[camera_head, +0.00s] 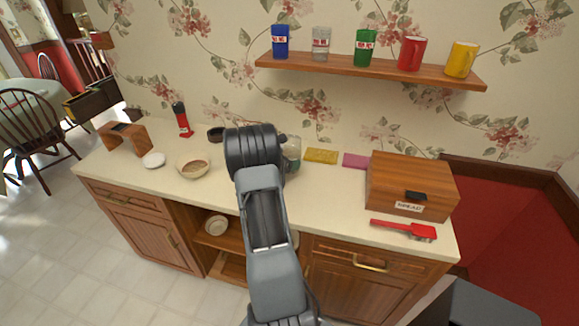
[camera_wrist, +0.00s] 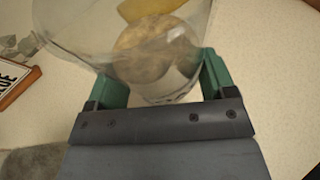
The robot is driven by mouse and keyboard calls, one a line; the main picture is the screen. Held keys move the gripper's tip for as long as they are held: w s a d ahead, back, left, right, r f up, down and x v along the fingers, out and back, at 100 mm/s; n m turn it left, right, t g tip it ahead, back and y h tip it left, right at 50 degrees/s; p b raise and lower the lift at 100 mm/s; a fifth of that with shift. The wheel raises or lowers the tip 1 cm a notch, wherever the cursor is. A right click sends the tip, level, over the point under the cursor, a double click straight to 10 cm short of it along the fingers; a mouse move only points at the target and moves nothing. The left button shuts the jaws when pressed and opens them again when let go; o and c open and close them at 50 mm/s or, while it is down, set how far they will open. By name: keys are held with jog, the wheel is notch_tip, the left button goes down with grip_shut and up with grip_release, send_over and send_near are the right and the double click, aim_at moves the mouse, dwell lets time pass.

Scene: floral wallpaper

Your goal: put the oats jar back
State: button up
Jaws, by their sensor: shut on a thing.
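The oats jar is clear glass with pale tan contents. In the wrist view the jar (camera_wrist: 152,50) fills the space between the green fingers of my gripper (camera_wrist: 160,82), which is shut on it. In the head view a part of the jar (camera_head: 293,150) shows just right of my arm, over the back of the counter. I cannot tell whether the jar touches the counter.
A wall shelf (camera_head: 370,70) holds several canisters and mugs. A wooden bread box (camera_head: 410,185) and a red brush (camera_head: 404,229) are at the counter's right. A yellow cloth (camera_head: 321,156) and a pink cloth (camera_head: 356,160) lie behind. A bowl (camera_head: 193,166) sits left of my arm.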

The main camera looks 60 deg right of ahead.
jog(key=shift+d+f, duration=0.3)
notch_tip(320, 180, down, 3)
jog(key=shift+d+r+p, duration=0.1)
jog(key=shift+p, duration=0.5)
jog(key=shift+f, duration=0.25)
jog(key=shift+f+b, duration=0.2)
jog(key=shift+b, duration=0.1)
jog(key=o, duration=1.2)
jog(key=shift+c, duration=0.2)
